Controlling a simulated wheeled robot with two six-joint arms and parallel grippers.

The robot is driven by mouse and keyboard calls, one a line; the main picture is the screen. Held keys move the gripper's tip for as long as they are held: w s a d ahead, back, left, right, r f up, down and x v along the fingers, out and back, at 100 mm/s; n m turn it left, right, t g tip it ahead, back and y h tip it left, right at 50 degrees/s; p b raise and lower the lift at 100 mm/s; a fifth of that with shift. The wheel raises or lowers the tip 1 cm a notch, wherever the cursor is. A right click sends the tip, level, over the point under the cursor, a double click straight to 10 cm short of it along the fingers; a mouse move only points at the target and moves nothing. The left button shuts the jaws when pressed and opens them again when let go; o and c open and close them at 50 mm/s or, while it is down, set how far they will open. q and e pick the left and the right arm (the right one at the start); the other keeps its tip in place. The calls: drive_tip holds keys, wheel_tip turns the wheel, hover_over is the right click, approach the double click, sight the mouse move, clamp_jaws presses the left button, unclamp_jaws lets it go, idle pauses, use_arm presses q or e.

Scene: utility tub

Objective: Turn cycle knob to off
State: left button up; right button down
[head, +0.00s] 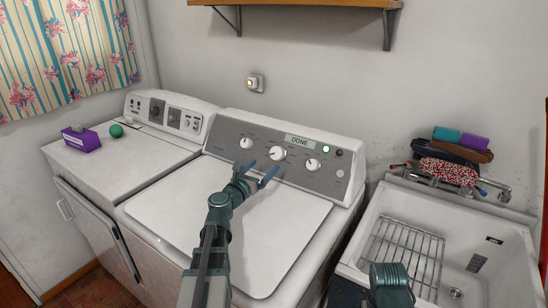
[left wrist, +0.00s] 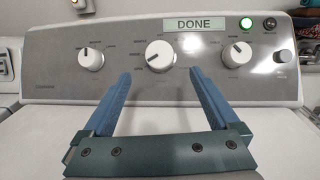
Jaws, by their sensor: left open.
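The washer's control panel (head: 225,133) carries three white round knobs: a left knob (head: 246,143), a larger middle knob (head: 278,153) and a right knob (head: 312,164). My left gripper (head: 263,168) is open and empty, in front of the panel. In the left wrist view its blue fingers (left wrist: 161,76) point toward the middle knob, apart from it.
The white washer lid (head: 225,225) lies below my left arm. A second machine (head: 120,150) at left holds a purple box (head: 82,141) and a green ball (head: 116,130). A sink (head: 500,245) with a wire rack stands at right. A shelf (head: 310,3) hangs above.

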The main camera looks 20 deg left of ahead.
sight(275, 155)
use_arm(q)
drive_tip(key=w, duration=0.8)
drive_tip(key=shift+w+d, duration=0.2)
drive_tip(key=shift+d, duration=0.05)
drive_tip(key=c, duration=1.4)
drive_tip(key=shift+a+m, duration=0.1)
drive_tip(key=shift+m, duration=0.2)
